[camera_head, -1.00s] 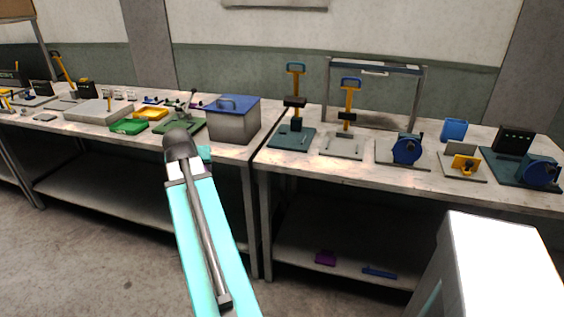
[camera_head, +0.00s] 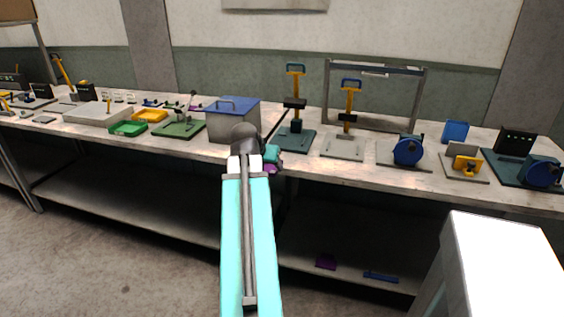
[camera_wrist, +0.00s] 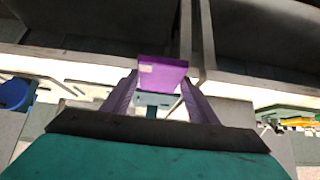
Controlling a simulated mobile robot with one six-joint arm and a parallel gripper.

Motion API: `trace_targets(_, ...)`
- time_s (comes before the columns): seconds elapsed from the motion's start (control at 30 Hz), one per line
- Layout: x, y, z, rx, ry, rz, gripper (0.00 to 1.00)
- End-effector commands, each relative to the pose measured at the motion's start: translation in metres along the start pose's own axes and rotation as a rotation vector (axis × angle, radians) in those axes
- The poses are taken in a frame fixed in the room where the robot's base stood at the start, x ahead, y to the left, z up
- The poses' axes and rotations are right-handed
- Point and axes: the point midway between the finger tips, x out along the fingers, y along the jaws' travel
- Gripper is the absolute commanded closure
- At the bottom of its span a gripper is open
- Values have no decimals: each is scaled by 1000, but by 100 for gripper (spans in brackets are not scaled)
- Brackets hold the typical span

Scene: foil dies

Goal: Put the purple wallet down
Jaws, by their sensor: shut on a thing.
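My gripper (camera_wrist: 160,90) is shut on the purple wallet (camera_wrist: 161,70), which shows between the two fingertips in the wrist view. In the head view my gripper (camera_head: 272,157) is partly hidden behind my arm, at the front edge of the benches near the gap between them. A small purple patch shows just below it; whether that is wallet or finger I cannot tell. I see no contact between the wallet and a bench top.
The blue-lidded grey box (camera_head: 231,122) stands left of my gripper. The green-based yellow-handled press (camera_head: 294,137) stands close on the right. Green tray (camera_head: 128,128) and yellow tray (camera_head: 150,115) lie further left. A purple item (camera_head: 326,263) and blue item (camera_head: 381,276) lie on the lower shelf.

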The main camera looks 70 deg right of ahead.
Motion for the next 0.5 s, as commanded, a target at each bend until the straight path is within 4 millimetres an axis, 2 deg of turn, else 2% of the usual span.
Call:
trace_targets(0.27,2,0,-2,-1,0,0,77)
trace_targets(0.5,16,-1,-17,0,-1,1,77)
